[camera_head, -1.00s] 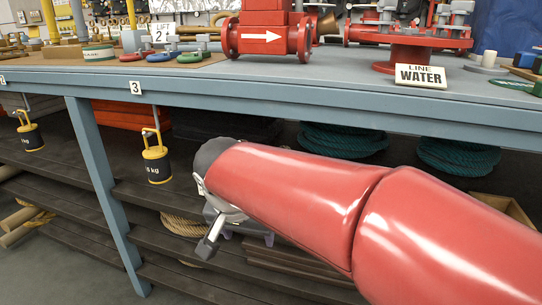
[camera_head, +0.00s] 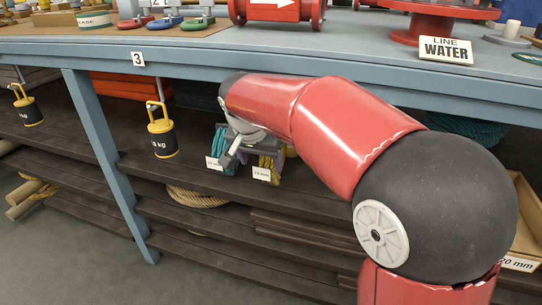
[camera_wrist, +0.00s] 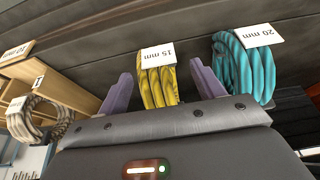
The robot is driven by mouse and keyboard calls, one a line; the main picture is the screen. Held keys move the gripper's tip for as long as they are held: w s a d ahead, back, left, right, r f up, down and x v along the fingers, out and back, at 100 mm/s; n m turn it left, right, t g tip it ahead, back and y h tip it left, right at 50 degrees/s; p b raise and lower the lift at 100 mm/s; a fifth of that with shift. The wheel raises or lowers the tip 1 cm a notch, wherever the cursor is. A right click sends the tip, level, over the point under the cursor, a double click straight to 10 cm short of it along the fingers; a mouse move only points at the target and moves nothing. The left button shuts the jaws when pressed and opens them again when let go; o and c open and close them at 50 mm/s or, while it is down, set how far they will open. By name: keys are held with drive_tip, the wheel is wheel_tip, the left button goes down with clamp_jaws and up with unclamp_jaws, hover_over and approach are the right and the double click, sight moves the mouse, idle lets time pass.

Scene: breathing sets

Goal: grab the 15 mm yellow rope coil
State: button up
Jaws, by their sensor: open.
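The yellow rope coil (camera_wrist: 158,84) with a white 15 mm label (camera_wrist: 158,54) lies between the two purple fingers of my gripper (camera_wrist: 160,73) in the wrist view. The fingers are open, one on each side, with a visible gap to the rope. In the head view the yellow coil (camera_head: 271,166) shows on the shelf under the bench, partly behind my wrist.
A teal coil (camera_wrist: 250,66) labelled 20 mm sits close beside the right finger in the wrist view. A pale coil (camera_wrist: 40,118) and wooden box (camera_wrist: 60,78) are at left. The bench edge (camera_head: 300,65) runs above my arm; a black weight (camera_head: 163,139) stands left.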

sight(264, 168)
drive_tip(key=x, duration=0.5)
drive_tip(key=shift+w+d, duration=0.1)
drive_tip(key=shift+w, duration=0.2)
drive_tip(key=shift+c, duration=0.2)
drive_tip(key=c, duration=1.3)
